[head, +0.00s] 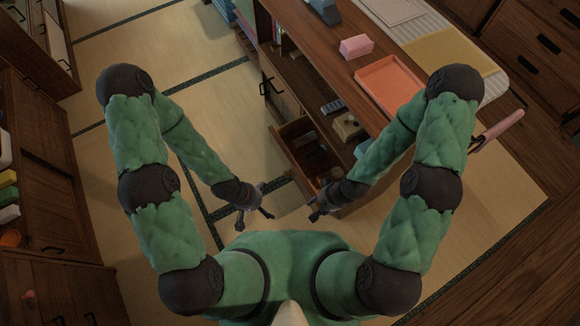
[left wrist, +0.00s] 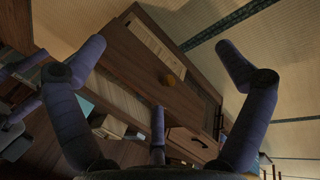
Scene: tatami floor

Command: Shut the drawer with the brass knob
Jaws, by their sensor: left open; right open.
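The drawer (head: 285,152) stands pulled out from the low wooden cabinet on the right, with small items inside. In the left wrist view its wooden front (left wrist: 140,72) carries a round brass knob (left wrist: 172,79); I cannot make out the knob in the head view. My left gripper (head: 256,213) is open and empty, in front of the drawer and apart from it. In the left wrist view its spread fingers (left wrist: 160,62) frame the drawer front. My right gripper (head: 317,209) is open near the cabinet's near end, close to the drawer's near side.
A remote (head: 333,106) lies on a shelf near the drawer. Tatami floor (head: 215,100) is clear left of the drawer. Wooden furniture (head: 40,150) lines the left.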

